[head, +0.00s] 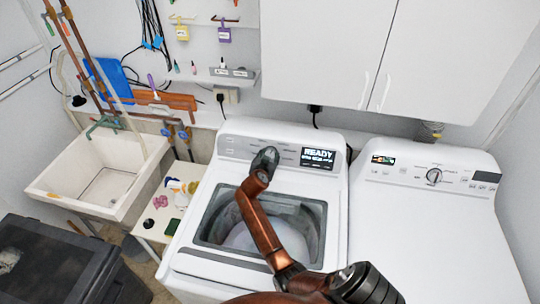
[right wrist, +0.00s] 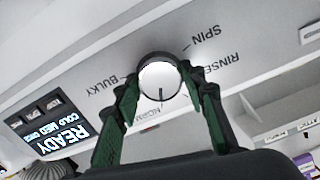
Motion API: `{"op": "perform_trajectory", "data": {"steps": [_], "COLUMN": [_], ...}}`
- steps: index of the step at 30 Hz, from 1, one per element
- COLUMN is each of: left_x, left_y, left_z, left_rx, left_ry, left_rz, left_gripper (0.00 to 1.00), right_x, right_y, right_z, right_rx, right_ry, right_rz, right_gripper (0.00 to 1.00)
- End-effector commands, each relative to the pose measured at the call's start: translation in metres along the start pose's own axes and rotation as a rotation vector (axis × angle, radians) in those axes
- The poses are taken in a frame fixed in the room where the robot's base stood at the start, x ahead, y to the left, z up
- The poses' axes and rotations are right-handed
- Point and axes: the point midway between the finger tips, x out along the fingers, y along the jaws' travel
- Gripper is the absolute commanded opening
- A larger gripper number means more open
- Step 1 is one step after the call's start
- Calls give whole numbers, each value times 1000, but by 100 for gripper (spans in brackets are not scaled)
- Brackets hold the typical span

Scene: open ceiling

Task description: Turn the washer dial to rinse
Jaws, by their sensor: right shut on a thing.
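The washer (head: 336,170) stands in the middle of the head view, with an open tub below its control panel. My right gripper (head: 266,156) is at that panel and hides the dial there. In the right wrist view, the round pale dial (right wrist: 160,82) sits between the two green fingers of my right gripper (right wrist: 161,90), which is shut on it. The dial's dark mark points down in that picture, toward a partly covered label that looks like NORMAL. The labels BULKY, SPIN and RINSE (right wrist: 221,62) stand around it; a finger partly covers RINSE. My left gripper is not in view.
The washer's display (head: 318,158) reads READY. A second white machine (head: 440,230) with its own dial (head: 433,176) stands at right. White cabinets (head: 380,55) hang above. A sink (head: 100,175) and a small cluttered table (head: 165,215) stand at left.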

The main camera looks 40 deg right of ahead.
Motion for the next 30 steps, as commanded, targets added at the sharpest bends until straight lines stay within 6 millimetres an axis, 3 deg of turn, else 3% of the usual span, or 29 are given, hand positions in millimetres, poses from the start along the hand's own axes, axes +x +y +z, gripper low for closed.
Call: {"op": "perform_trajectory", "data": {"steps": [3, 14, 30], "left_x": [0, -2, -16], "left_y": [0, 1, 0], "left_z": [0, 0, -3], "left_rx": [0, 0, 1], "left_ry": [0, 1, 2], "left_rz": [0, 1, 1], "left_gripper": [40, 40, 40], "right_x": [0, 0, -1], "right_y": [-1, -1, -2], "right_z": [0, -1, -3], "right_rx": [0, -63, -509], "right_ry": [1, 2, 4], "right_rz": [-2, 0, 16], "right_gripper": [14, 14, 14]}}
